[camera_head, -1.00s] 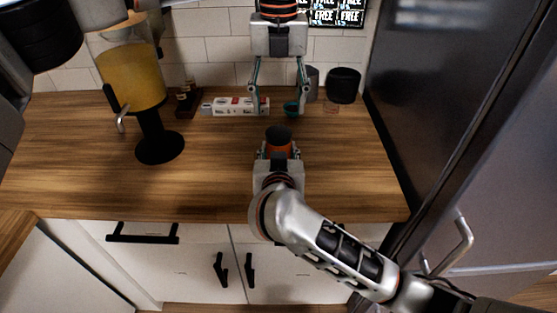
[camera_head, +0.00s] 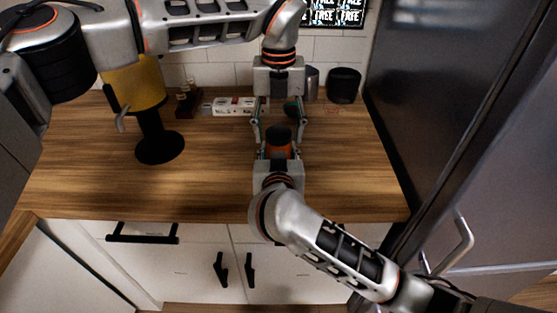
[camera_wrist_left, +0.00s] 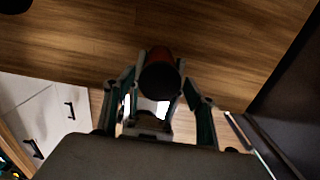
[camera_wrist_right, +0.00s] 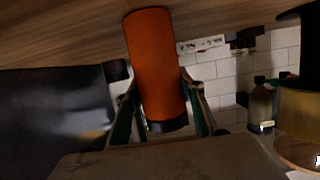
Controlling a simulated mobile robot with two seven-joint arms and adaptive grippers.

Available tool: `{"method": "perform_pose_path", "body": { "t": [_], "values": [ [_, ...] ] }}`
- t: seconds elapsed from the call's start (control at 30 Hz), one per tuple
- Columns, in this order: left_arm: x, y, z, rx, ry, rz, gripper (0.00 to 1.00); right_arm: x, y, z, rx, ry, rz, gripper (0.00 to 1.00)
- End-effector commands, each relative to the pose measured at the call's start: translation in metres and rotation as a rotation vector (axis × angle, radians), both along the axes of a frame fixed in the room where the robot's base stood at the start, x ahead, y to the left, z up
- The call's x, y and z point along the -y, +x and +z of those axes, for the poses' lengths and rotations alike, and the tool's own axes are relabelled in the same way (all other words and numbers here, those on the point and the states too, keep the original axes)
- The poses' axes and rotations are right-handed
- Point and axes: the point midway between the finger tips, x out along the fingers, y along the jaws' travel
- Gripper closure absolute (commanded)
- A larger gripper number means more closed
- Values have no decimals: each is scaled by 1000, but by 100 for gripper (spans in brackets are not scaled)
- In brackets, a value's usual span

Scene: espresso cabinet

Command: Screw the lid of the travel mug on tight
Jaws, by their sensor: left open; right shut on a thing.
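The travel mug (camera_head: 279,150) is an orange cylinder, upright over the counter. A dark lid (camera_head: 279,132) sits on its top; how tight it is cannot be told. The left wrist view shows the lid (camera_wrist_left: 160,82) end-on, between the fingers. My right gripper (camera_head: 279,157) is shut on the mug body from the front. The right wrist view shows the orange body (camera_wrist_right: 153,65) between its fingers.
A grey canister (camera_head: 311,85) and a black one (camera_head: 343,86) are by the wall. A yellow dispenser on a black stand (camera_head: 158,145) is at left. A dark fridge (camera_head: 440,110) borders the right.

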Motion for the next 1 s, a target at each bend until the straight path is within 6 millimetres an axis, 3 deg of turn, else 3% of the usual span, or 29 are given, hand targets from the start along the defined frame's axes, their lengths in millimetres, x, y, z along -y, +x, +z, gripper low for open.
{"method": "perform_pose_path", "body": {
  "t": [0.23,0.4,0.67,1.0],
  "values": [
    [0,0,0,0,0,0,44,0,0,-1,-2,0,1,100],
    [0,0,0,0,0,0,84,0,0,-1,-2,0,1,100],
    [0,0,0,1,0,-47,84,0,0,-1,-2,0,1,100],
    [0,0,-1,1,1,-568,84,0,0,-1,-2,-1,1,100]
  ]
}}
